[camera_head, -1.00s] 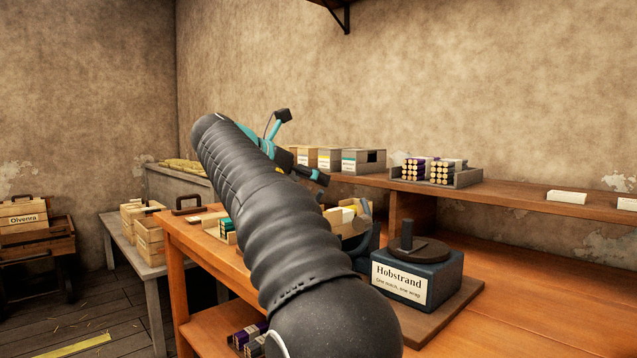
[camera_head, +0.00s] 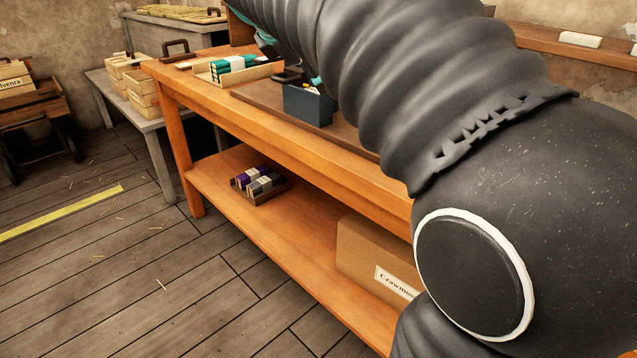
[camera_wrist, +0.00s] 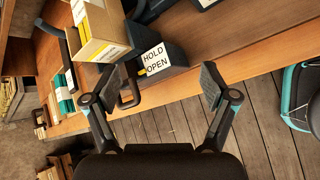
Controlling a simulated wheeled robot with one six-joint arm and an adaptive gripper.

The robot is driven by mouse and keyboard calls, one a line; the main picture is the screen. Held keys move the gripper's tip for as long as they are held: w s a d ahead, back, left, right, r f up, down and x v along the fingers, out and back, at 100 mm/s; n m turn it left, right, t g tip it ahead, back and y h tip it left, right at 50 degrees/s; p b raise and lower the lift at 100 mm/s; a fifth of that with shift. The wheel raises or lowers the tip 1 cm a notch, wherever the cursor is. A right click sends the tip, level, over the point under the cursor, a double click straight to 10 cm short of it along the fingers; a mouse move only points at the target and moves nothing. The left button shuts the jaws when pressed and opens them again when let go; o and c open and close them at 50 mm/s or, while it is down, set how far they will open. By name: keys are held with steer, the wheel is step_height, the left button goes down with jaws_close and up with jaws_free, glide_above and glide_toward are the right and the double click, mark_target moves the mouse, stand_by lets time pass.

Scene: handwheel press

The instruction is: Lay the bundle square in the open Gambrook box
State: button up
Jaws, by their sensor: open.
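My gripper (camera_wrist: 160,88) is open and empty in the wrist view, its fingers spread wide near the bench edge. Teal bundles with a white band (camera_head: 237,66) lie in a shallow wooden tray (camera_head: 268,73) on the bench; they also show in the wrist view (camera_wrist: 65,98). A pale box with a yellow strip (camera_wrist: 103,32) stands beyond the fingers, near a dark blue fixture lettered "HOLD OPEN" (camera_wrist: 176,57). The fixture seems to be the dark blue block (camera_head: 309,105) in the head view. No Gambrook name is legible. My arm hides much of the bench and my gripper in the head view.
On the lower shelf are a tray of purple and grey bundles (camera_head: 260,184) and a cardboard carton (camera_head: 375,257). Small crates (camera_head: 136,85) stand on a grey side table at left.

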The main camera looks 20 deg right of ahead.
steer(key=s+a+f+m+y, duration=0.3)
steer(key=s+a+f+m, duration=0.2)
steer(key=s+f+m, duration=0.3)
steer(key=s+a+f+m+y, duration=0.4)
steer(key=s+f+m, duration=0.4)
steer(key=s+f, duration=0.8)
steer(key=shift+a+f+y, duration=0.3)
steer(key=shift+a+f, duration=0.05)
steer(key=shift+f, duration=0.4)
